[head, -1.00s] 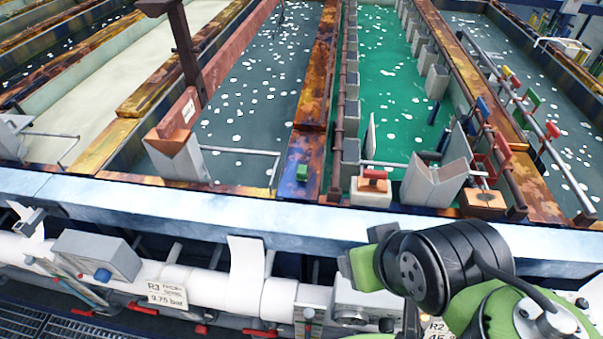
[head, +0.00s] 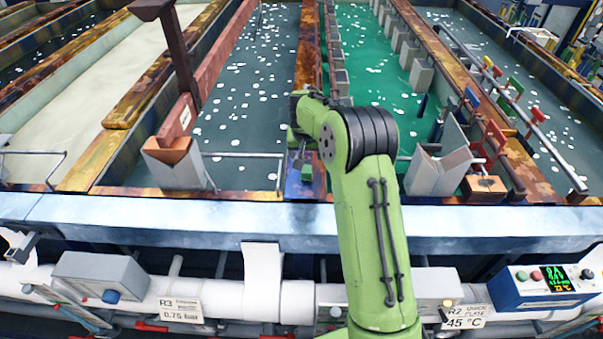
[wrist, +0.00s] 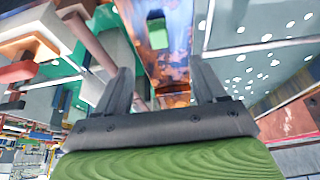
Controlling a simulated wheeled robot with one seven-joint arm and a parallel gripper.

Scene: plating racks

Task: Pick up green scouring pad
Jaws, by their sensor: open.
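The green scouring pad (head: 307,173) is a small block on the dark, rust-stained ledge at the near end of the divider between two tanks. In the wrist view the pad (wrist: 157,34) lies beyond the fingertips, near the top middle. My gripper (wrist: 163,78) is open and empty, its two grey fingers on either side of the strip below the pad, apart from it. In the head view my green arm reaches over the front rim to the divider. The gripper's fingers are hard to make out there.
A grey angled holder (head: 178,166) stands left of the pad, and another (head: 437,172) with red-handled parts beside it stands right. A thin rail (head: 243,155) crosses the left tank's near end. The pale front rim (head: 130,218) runs below. My arm hides part of the green tank.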

